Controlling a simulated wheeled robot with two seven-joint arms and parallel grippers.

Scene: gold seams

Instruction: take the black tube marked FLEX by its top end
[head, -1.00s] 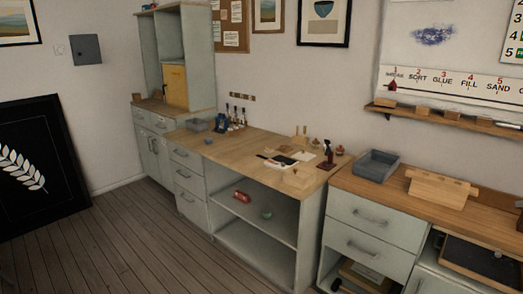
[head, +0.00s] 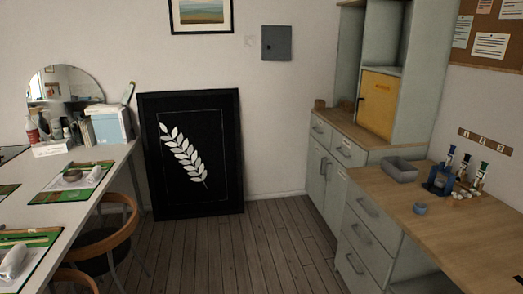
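I cannot make out a black tube marked FLEX; no lettering of that kind is legible in the head view. Several small upright tubes or bottles with coloured tops (head: 465,166) stand at the back of the wooden counter on the right, too small to read. Small dark and white containers (head: 62,128) stand by the mirror on the left desk, also unreadable. Neither of my grippers is in view.
A white desk (head: 104,176) with green mats and a wooden chair (head: 118,225) is on the left. A wooden counter (head: 430,235) with a grey tray (head: 400,170) is on the right. A black framed leaf picture (head: 225,150) leans on the wall. Floor between (head: 245,250) is clear.

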